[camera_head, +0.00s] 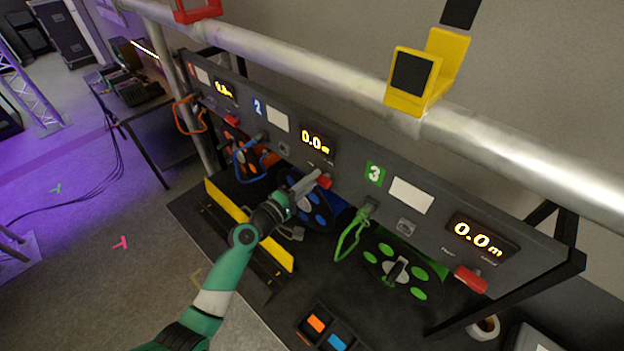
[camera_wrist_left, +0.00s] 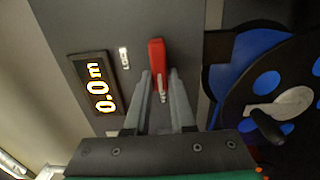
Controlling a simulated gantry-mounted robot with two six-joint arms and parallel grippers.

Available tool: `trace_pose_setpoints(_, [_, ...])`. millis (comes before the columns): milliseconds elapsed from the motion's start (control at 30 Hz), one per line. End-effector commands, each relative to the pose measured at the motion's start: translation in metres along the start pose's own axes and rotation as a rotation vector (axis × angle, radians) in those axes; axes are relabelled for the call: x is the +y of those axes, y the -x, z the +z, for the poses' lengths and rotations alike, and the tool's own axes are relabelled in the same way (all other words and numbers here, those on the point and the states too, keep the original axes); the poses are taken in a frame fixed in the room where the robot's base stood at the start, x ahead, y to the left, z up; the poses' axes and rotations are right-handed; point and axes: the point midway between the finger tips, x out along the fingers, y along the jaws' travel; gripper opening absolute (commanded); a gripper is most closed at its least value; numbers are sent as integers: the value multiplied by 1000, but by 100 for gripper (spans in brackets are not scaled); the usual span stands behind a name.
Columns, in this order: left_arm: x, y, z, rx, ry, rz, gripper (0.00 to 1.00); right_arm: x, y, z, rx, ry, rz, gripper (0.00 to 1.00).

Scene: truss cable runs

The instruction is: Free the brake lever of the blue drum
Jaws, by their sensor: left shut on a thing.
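The blue drum (camera_head: 318,206) sits under the panel section marked 2, partly hidden by my left arm. In the left wrist view the blue drum (camera_wrist_left: 275,80) is at the right, with a dark crank knob. Its red brake lever (camera_head: 325,181) sticks out of the panel below the 0.0 m display (camera_head: 317,141). In the left wrist view the lever (camera_wrist_left: 157,55) stands beside a small label that seems to read LOCK. My left gripper (camera_head: 317,177) is shut on the lever, one finger on each side (camera_wrist_left: 160,84). My right gripper is not in view.
The green drum (camera_head: 395,268) and its red lever (camera_head: 471,279) are to the right; the orange drum (camera_head: 245,158) is to the left. A green cable (camera_head: 349,239) hangs from the panel. A yellow bar (camera_head: 275,253) runs in front. A silver truss tube (camera_head: 310,75) crosses above.

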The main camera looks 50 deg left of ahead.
Motion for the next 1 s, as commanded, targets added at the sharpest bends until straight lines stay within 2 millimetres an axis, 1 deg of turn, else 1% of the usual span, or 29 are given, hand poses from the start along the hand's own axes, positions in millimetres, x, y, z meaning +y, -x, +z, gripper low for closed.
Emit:
trace_pose_setpoints(400, [0,0,0,0,11,1,0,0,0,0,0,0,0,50])
trace_pose_setpoints(433, [0,0,0,0,11,1,26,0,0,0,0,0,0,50])
trace_pose_setpoints(567, [0,0,0,0,10,1,50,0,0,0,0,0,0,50])
trace_pose_setpoints(600, [0,0,0,0,10,0,52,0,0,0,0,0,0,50])
trace_pose_setpoints(867, [0,1,0,0,9,0,52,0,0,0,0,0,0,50])
trace_pose_setpoints(967, [-1,7,0,0,8,-1,52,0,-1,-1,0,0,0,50])
trace_pose_setpoints(1000, [0,12,0,1,8,0,52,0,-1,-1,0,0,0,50])
